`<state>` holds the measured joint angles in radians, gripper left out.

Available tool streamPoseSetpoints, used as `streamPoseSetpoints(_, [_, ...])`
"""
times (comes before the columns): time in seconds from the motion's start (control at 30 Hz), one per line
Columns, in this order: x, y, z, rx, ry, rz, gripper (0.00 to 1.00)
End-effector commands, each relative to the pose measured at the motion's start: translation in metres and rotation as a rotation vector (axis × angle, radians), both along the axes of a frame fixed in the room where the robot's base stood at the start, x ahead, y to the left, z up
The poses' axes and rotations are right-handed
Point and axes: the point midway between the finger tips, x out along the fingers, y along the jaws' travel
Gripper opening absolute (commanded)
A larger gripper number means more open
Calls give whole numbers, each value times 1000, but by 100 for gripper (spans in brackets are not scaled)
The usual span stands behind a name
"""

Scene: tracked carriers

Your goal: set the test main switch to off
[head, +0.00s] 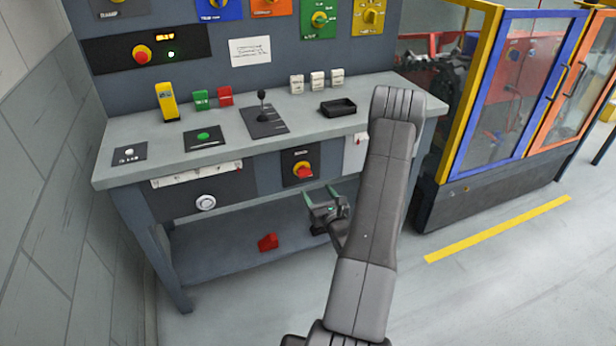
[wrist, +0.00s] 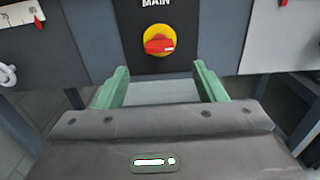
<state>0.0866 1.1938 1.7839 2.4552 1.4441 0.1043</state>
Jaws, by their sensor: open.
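The main switch (head: 303,171) is a red rotary handle on a yellow disc, on a dark panel at the bench front. In the wrist view the main switch (wrist: 159,42) sits under the word MAIN, its red handle lying about horizontal with a white mark at its right end. My gripper (head: 320,193) is below and in front of the switch panel, apart from it. In the wrist view my gripper (wrist: 160,77) has its two green fingers spread wide, with nothing between them, and the switch shows beyond and above the gap.
The bench top (head: 218,152) overhangs above. A red object (head: 268,242) lies on the lower shelf.

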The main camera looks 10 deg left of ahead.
Motion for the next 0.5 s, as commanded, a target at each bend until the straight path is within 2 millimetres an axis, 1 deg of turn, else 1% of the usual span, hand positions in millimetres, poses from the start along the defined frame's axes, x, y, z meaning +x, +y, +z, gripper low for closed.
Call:
streamPoseSetpoints(0.03, [10, 8, 2, -1, -4, 4, 64])
streamPoseSetpoints(0.1, [22, 17, 2, -1, -3, 5, 64])
streamPoseSetpoints(0.3, [54, 38, 2, 1, -3, 3, 64])
streamPoseSetpoints(0.5, [72, 49, 0, 0, 0, 1, 64])
